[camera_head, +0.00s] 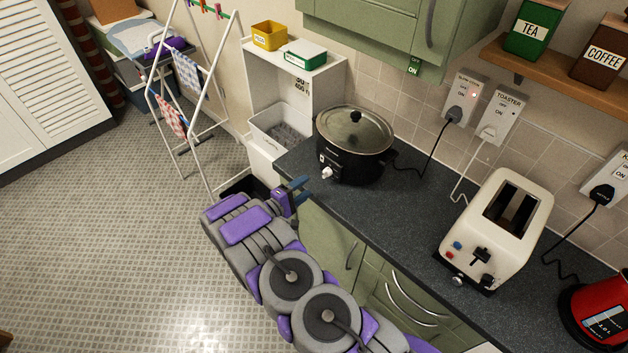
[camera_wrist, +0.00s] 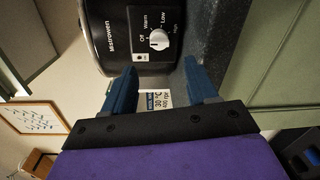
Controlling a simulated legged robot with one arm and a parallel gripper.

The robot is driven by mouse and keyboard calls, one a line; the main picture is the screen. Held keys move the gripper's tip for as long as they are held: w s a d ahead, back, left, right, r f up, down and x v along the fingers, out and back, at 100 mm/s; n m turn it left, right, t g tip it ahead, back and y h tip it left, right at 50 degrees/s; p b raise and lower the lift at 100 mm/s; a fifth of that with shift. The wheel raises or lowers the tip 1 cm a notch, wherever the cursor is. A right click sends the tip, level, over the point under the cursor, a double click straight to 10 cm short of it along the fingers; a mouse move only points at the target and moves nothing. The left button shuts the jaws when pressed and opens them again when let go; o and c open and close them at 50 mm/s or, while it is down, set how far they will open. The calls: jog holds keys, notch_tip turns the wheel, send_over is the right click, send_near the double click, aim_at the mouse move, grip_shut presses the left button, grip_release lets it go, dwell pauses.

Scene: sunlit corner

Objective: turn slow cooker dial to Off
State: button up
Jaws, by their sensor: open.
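The black slow cooker (camera_head: 345,165) with a glass lid stands at the left end of the dark counter. Its white dial (camera_head: 327,172) is low on the front. In the wrist view the dial (camera_wrist: 158,40) sits on a black panel marked Off, Warm, Low and High; its exact pointing is too small to tell. My gripper (camera_head: 301,190) is in front of the counter's left end, a little left of and below the dial. It is open and empty. In the wrist view the gripper's blue fingers (camera_wrist: 162,72) frame the space before the dial, apart from it.
The counter (camera_head: 405,200) has clear room between cooker and cream toaster (camera_head: 500,230). A red kettle (camera_head: 600,315) stands far right. The cooker's cord runs to a wall socket (camera_head: 460,95). A white shelf unit (camera_head: 265,90) and drying rack (camera_head: 200,95) stand left.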

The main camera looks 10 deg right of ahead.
jog(key=v, duration=0.9)
jog(key=shift+w, duration=0.1)
